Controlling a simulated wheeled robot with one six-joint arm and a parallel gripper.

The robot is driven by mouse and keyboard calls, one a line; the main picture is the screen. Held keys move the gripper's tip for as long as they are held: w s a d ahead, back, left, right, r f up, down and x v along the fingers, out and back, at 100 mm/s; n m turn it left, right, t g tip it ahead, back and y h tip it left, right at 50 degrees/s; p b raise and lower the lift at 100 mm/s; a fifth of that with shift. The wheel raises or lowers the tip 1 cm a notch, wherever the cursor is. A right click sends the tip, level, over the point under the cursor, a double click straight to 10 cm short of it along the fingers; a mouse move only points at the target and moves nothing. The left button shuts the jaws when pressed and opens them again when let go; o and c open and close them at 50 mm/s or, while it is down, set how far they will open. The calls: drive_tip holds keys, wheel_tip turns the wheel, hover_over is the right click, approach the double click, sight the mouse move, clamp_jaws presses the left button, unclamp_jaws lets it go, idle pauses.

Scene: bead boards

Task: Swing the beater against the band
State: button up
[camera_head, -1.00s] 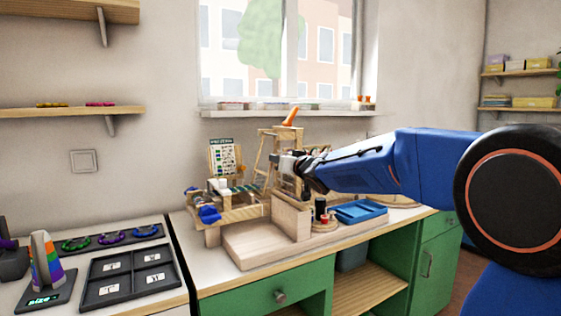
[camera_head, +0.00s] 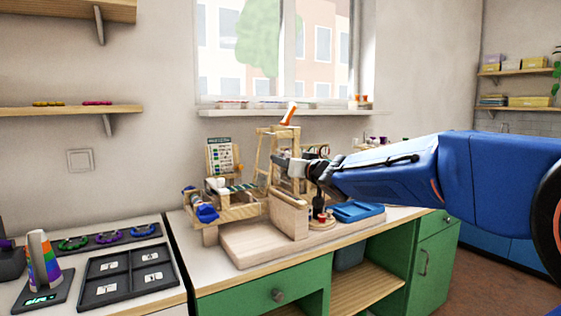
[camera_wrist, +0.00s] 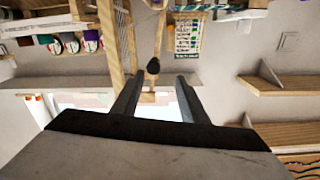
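My gripper (camera_head: 281,164) is at the wooden frame (camera_head: 264,150) on the workbench, in the head view. In the wrist view, its two fingers (camera_wrist: 155,84) stand apart with open space between them. A dark rounded knob on a thin wooden rod (camera_wrist: 153,66), which looks like the beater, shows just beyond the fingertips, in line with the gap. I see no contact between it and the fingers. I cannot pick out the band for certain.
A wooden block stand (camera_head: 289,215), a blue tray (camera_head: 357,211) and small jars stand close around the frame. An orange piece (camera_head: 288,114) tops the frame. A printed chart (camera_head: 223,155) is behind. A black tray (camera_head: 127,274) lies on the left counter.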

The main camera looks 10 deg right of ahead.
drive_tip(key=v, duration=0.9)
drive_tip(key=shift+s, duration=0.3)
drive_tip(key=s+d+f+m+g+h, duration=0.3)
drive_tip(key=s+d+f+g+h, duration=0.35)
drive_tip(key=s+f, duration=0.8)
drive_tip(key=s+a+f+n+g, duration=0.1)
drive_tip(key=s+f+g, duration=0.2)
drive_tip(key=s+f, duration=0.5)
drive_tip(key=s+a+f+g+y, duration=0.1)
drive_tip(key=s+f+g, duration=0.2)
drive_tip(key=s+f, duration=0.6)
drive_tip(key=s, duration=0.5)
drive_tip(key=shift+s+n, duration=0.3)
drive_tip(key=shift+n, duration=0.1)
drive_tip(key=shift+y, duration=0.25)
